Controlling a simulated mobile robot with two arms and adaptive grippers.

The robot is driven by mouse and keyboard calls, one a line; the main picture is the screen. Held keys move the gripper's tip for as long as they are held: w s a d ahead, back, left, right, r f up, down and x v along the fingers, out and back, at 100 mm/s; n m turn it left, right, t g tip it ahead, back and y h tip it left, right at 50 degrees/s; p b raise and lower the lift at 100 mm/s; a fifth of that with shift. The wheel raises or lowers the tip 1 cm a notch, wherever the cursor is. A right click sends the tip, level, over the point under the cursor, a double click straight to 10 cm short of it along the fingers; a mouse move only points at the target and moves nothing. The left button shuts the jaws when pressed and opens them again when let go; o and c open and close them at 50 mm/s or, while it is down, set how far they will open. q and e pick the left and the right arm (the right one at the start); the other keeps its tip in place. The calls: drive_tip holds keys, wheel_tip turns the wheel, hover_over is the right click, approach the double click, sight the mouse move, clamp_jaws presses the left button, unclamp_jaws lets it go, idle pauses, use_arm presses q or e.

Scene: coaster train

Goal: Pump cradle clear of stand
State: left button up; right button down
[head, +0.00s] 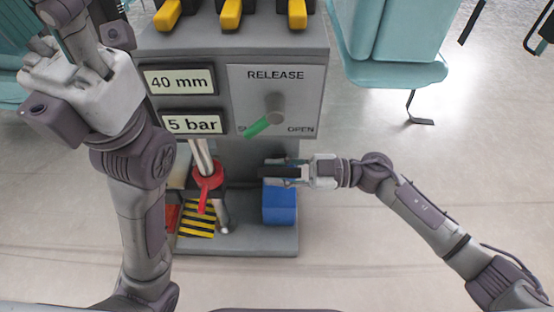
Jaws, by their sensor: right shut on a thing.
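A grey stand (295,40) carries a display reading 40 mm (180,80) and one reading 5 bar (192,123). My right gripper (272,172) is at the stand's lower right. It is shut on a dark bar-shaped piece (280,171), just above a blue block (280,206). A metal rod with a red collar and lever (208,180) stands left of the gripper. The release knob (275,107) has a green handle pointing down-left, away from the OPEN mark. I cannot tell which part is the cradle.
A black-and-yellow striped plate (197,222) lies on the stand's grey base (250,242). Yellow-ended parts (230,14) line the stand's top. A teal seat (395,72) stands at the upper right. Pale floor is clear around the base.

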drive_tip(key=s+f+n, duration=0.3)
drive_tip(key=s+f, duration=0.2)
drive_tip(key=f, duration=0.2)
drive_tip(key=shift+s+f, duration=0.15)
drive_tip(key=shift+f, duration=0.2)
drive_tip(key=c, duration=0.9)
unclamp_jaws()
drive_tip(key=shift+c, duration=0.2)
drive_tip(key=shift+o, duration=0.2)
drive_tip(key=shift+d+r, duration=0.1)
drive_tip(key=d, duration=1.2)
